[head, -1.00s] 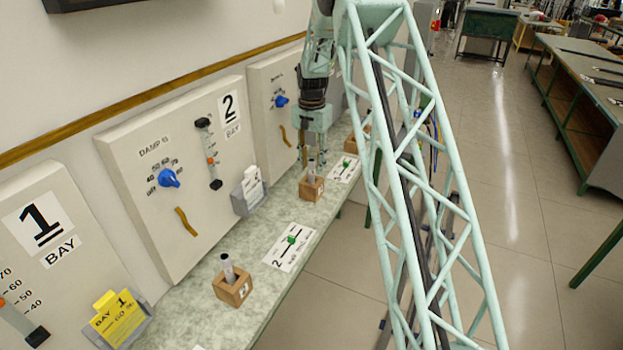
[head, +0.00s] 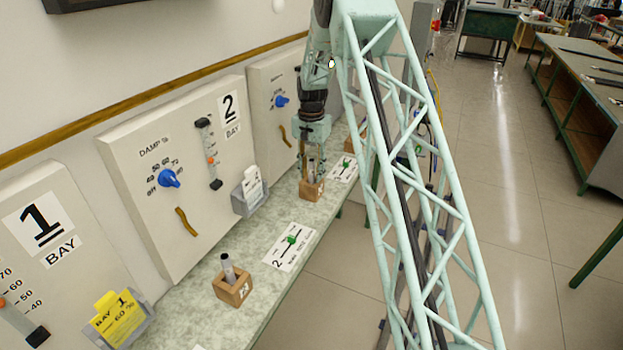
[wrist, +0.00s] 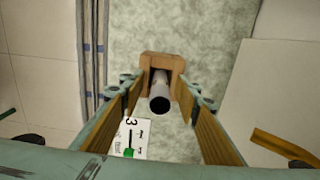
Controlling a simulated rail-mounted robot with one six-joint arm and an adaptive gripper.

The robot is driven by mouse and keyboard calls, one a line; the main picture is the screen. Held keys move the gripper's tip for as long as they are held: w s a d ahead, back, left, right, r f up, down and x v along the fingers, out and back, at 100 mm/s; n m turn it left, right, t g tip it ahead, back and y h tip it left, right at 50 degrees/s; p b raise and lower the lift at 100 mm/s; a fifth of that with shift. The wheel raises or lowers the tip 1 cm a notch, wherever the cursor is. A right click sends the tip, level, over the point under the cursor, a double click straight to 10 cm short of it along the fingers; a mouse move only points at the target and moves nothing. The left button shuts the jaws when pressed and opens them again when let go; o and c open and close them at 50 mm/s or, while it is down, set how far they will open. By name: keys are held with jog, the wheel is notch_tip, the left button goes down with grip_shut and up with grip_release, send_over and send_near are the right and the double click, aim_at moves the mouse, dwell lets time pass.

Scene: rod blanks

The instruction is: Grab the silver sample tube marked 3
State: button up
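A silver tube (wrist: 160,98) stands in a wooden block (wrist: 160,62), which also shows in the head view (head: 311,194) on the counter. Its own marking cannot be read, but a card with a 3 (wrist: 130,132) lies beside the block. My gripper (wrist: 161,84) is open, with its wooden-faced fingers on either side of the tube and a visible gap to each side. In the head view my gripper (head: 313,172) points down over the block, and its fingers mostly hide the tube.
A second tube (head: 228,268) stands in a nearer block (head: 233,289), by a card marked 2 (head: 290,247). Wall panels (head: 185,180) with knobs and sliders border the counter's left side. A grey card holder (head: 250,196) stands close by. The counter (head: 270,228) between the blocks is mostly bare.

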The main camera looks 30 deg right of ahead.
jog(key=shift+c, duration=0.5)
jog(key=c, duration=0.7)
jog(key=shift+r, duration=0.15)
jog(key=shift+r, duration=4.9)
